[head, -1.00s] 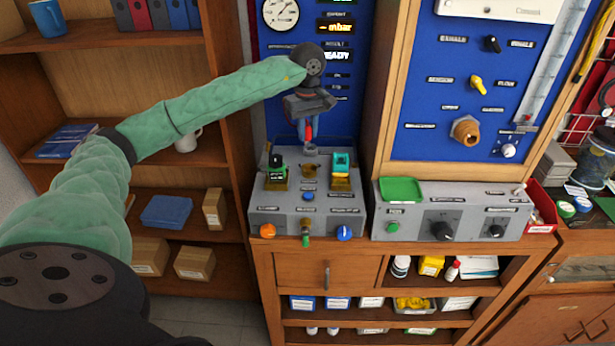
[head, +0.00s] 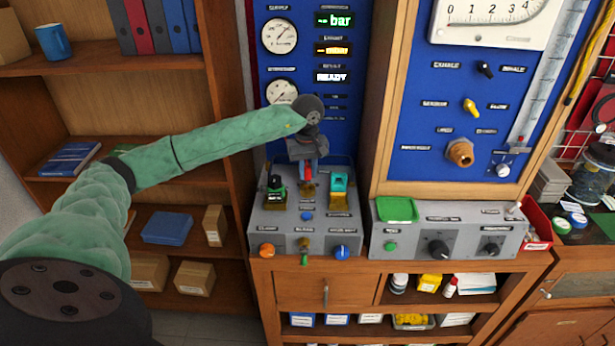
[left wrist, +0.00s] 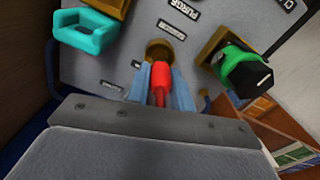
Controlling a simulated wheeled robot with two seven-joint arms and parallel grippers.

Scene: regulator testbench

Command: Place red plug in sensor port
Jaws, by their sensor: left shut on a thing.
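My left gripper (head: 308,178) points down over the grey test box (head: 340,222). Its blue fingers are shut on the red plug (head: 308,186). In the left wrist view the red plug (left wrist: 160,82) sits between the fingers, its tip over the near edge of a brass port (left wrist: 158,48), which I take for the sensor port. I cannot tell whether the tip has entered it. In the head view the plug and gripper largely hide this port. My right gripper is out of view.
A green-and-black plug (head: 275,188) stands in a brass socket left of the port. A teal part (head: 339,184) stands on another to the right. Knobs line the box front. A blue gauge panel (head: 340,95) rises close behind.

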